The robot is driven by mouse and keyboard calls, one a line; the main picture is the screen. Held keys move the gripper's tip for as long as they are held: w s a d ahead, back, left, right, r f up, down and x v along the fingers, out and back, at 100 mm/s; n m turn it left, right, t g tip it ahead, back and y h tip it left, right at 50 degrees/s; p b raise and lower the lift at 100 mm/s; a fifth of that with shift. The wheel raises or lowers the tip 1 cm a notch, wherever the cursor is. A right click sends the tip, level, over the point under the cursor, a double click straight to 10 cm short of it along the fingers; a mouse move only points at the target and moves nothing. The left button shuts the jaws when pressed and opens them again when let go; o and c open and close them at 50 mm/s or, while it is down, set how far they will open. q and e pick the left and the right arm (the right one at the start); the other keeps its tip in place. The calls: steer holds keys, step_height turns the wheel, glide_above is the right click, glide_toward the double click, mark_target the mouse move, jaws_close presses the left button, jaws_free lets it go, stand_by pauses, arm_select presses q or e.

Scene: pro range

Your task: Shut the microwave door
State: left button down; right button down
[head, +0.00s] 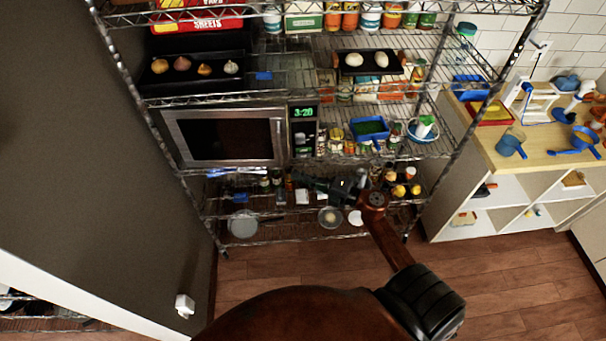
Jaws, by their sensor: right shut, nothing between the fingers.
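The microwave (303,132) stands on a middle shelf of the wire rack, with a lit green clock reading 3:20. Its door (224,138) has a silver frame and a dark window, and it sits at the left of the control panel. The door looks flush or nearly flush with the front; I cannot tell whether a small gap is left. My right gripper (312,183) is shut and empty, below and in front of the microwave's right side, pointing left. It seems apart from the door. My left gripper is out of the frame.
The wire rack (440,95) holds food trays, jars, cans and bowls close around the microwave. A dark wall (130,200) stands close at the left. A wooden-topped counter (540,145) with blue items is at the right. The wooden floor (510,275) in front is clear.

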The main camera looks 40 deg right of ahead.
steer(key=w, duration=0.8)
steer(key=shift+w+p, duration=0.25)
steer(key=shift+p, duration=0.2)
